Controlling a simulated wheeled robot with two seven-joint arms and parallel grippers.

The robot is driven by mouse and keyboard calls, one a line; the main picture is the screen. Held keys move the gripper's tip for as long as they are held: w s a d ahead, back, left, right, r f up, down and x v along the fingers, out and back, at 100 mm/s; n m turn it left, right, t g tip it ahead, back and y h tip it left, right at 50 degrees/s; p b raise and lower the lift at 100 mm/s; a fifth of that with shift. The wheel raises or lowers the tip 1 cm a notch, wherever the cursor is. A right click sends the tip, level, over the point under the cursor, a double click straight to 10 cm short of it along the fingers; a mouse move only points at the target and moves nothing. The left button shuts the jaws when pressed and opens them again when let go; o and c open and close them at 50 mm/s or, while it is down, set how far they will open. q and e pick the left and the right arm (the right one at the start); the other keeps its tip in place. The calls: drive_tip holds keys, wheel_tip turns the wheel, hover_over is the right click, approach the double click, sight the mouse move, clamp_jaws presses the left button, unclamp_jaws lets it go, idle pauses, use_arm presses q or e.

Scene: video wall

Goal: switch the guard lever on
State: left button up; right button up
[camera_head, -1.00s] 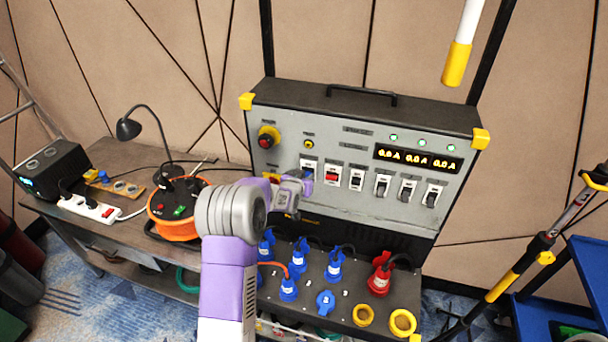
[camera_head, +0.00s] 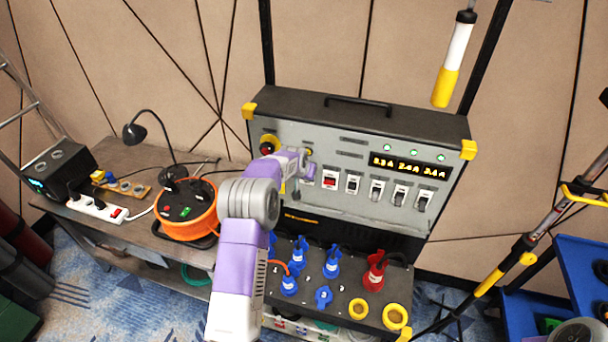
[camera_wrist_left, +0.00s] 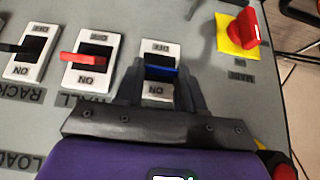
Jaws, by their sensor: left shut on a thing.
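My left gripper (camera_head: 300,172) is at the leftmost of the row of switches on the grey control panel (camera_head: 330,205). In the left wrist view its dark fingertips (camera_wrist_left: 160,88) stand on either side of a blue lever (camera_wrist_left: 162,70) in a white ON/OFF plate (camera_wrist_left: 158,47), shut on that lever. The label of this switch is hidden, so I cannot read whether it says guard. The neighbouring red lever (camera_wrist_left: 82,59) has a label that seems to read WALL.
The panel's display (camera_head: 408,164) shows lit non-zero figures below green lamps. A red knob on a yellow plate (camera_wrist_left: 240,32) is close beside the gripper. An orange cable reel (camera_head: 190,215) stands on the left bench.

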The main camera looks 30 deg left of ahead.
idle(0.3)
use_arm(q)
drive_tip(key=o, duration=1)
drive_tip(key=shift+o, duration=0.2)
drive_tip(key=a+b+v, duration=0.1)
drive_tip(key=v, duration=0.6)
drive_tip(key=shift+d+r, duration=0.2)
drive_tip(key=shift+d, duration=0.35)
drive_tip(key=shift+s+f, duration=0.1)
drive_tip(key=shift+s, duration=0.05)
